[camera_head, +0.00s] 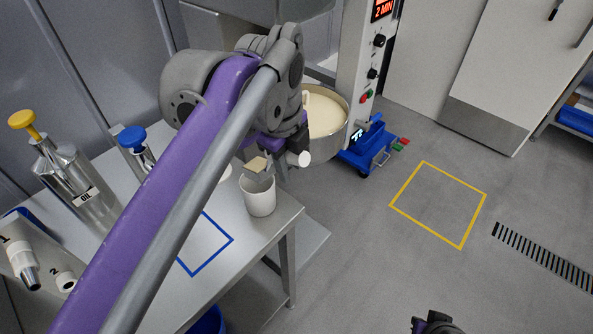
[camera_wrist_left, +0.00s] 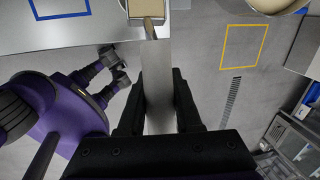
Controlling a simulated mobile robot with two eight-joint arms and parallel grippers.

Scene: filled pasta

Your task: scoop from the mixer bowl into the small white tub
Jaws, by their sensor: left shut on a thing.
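My left gripper (camera_head: 282,158) is shut on the handle of a metal scoop (camera_head: 257,170). The scoop holds a beige, block-like load and is over the mouth of the small white tub (camera_head: 261,198), close to its rim. The left wrist view shows the scoop's handle (camera_wrist_left: 159,100) between the fingers and the beige load at the top edge. The mixer bowl (camera_head: 338,148) stands behind the gripper with pale cream filling in it, partly hidden by my arm. My right gripper (camera_wrist_left: 113,75) is empty over the floor, its fingers apart.
The tub stands near the right edge of the steel table (camera_head: 265,232), by a blue outlined square (camera_head: 232,240). An oil canister (camera_head: 75,180) and a blue-capped dispenser (camera_head: 133,140) stand left. A yellow outlined square (camera_head: 460,248) marks clear floor right.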

